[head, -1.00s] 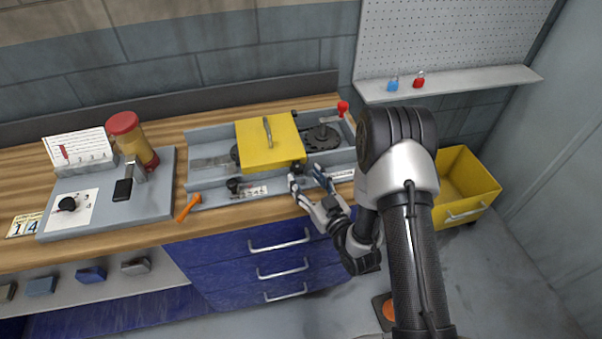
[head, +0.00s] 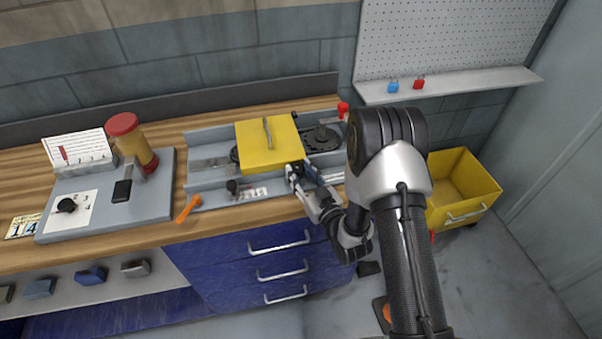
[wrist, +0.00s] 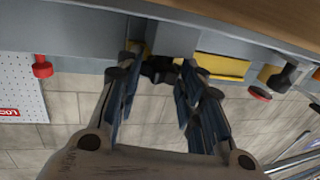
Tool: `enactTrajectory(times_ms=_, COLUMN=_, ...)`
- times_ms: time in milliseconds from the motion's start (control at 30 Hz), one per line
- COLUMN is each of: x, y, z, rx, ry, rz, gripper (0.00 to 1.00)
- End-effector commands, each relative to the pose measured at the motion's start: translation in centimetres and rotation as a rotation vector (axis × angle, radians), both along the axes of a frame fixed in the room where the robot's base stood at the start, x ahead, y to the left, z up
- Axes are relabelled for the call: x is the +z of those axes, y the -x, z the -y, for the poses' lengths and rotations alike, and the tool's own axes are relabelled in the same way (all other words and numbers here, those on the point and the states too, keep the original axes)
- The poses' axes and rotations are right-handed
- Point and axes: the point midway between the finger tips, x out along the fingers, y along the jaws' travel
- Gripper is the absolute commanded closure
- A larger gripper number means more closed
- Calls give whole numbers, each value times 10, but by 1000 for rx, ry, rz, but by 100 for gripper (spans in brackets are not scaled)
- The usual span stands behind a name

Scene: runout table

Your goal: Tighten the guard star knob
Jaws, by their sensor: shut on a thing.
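The yellow guard (head: 262,143) with a grey handle sits closed over the grey machine bed (head: 205,180). The black star knob (wrist: 158,68) is at the guard's front right corner, between my fingertips in the wrist view. My gripper (head: 301,173) reaches it from the front right and is shut on it. In the head view my fingers mostly hide the knob. In the wrist view my gripper (wrist: 160,78) has one dark finger on each side of the knob, and the yellow guard edge (wrist: 222,67) shows just right of it.
A red knob (head: 343,108) stands at the bed's back right. An orange-handled tool (head: 188,208) lies at the bed's front left. A grey panel (head: 150,205) with dial and beacon is further left. A yellow bin (head: 462,190) stands on the floor at right.

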Motion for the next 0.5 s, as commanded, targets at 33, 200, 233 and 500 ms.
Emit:
enactTrajectory(times_ms=33, x=0, y=0, z=0, rx=0, ry=0, rz=0, gripper=74)
enactTrajectory(times_ms=200, x=0, y=0, z=0, rx=0, ry=0, rz=0, gripper=85)
enactTrajectory(times_ms=233, x=0, y=0, z=0, rx=0, ry=0, rz=0, gripper=87)
enactTrajectory(times_ms=500, x=-1, y=1, z=-2, rx=-23, ry=0, rz=0, gripper=89)
